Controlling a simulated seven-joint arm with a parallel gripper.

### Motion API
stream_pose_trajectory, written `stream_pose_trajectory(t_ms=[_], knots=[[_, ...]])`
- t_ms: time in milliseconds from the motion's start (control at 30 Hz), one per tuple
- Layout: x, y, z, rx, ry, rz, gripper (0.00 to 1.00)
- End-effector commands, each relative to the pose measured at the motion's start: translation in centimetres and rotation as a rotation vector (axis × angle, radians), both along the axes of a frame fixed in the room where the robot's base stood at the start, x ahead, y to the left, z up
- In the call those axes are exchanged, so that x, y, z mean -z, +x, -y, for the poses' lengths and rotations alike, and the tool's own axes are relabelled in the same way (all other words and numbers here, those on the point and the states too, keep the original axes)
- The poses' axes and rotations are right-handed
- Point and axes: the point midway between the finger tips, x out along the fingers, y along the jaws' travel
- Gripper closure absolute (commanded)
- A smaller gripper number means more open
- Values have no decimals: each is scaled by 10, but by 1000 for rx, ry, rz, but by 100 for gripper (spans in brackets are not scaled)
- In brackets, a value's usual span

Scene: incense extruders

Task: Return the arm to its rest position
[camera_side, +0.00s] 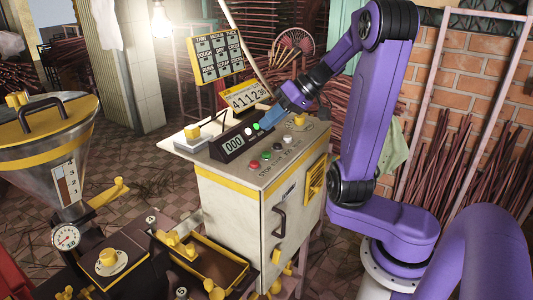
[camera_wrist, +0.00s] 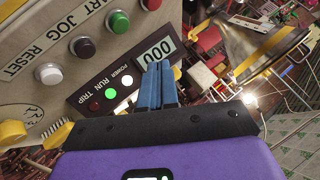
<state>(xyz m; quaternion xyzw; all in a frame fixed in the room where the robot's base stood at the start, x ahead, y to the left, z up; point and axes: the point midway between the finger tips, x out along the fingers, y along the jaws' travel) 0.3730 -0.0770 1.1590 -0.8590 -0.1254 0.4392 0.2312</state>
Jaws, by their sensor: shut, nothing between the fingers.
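My purple arm reaches down from the right over the control cabinet. My gripper (camera_side: 264,121) has blue fingers, which are closed together and empty. In the wrist view the fingers (camera_wrist: 158,66) overlap the lower edge of the counter display (camera_wrist: 157,52); I cannot tell whether they touch it. The counter box (camera_side: 233,143) reads 000 in both views. Its POWER light (camera_wrist: 127,80) is white and its RUN light (camera_wrist: 110,94) is green. The red TRIP light (camera_wrist: 94,106) is beside them.
Buttons, including a red one (camera_side: 254,164), stand on the cabinet top. A yellow-framed board (camera_side: 216,54) and a 4112 counter sign (camera_side: 245,100) rise behind. A hopper (camera_side: 40,140) and extruder stand left. Incense sticks (camera_side: 480,160) lean on the brick wall at right.

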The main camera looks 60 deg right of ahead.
Motion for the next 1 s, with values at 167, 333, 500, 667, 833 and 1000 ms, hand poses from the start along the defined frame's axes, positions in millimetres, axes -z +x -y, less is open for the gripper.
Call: stream_pose_trajectory(t_ms=[167,333,500,667,833,1000], knots=[[0,0,0,-1,0,-1,100],[4,1,-9,-39,1,-28,100],[14,0,-31,-141,-4,-103,100],[23,-6,-51,-240,-25,-179,100],[33,-17,-70,-342,-61,-251,100],[42,-31,-86,-442,-112,-316,100]])
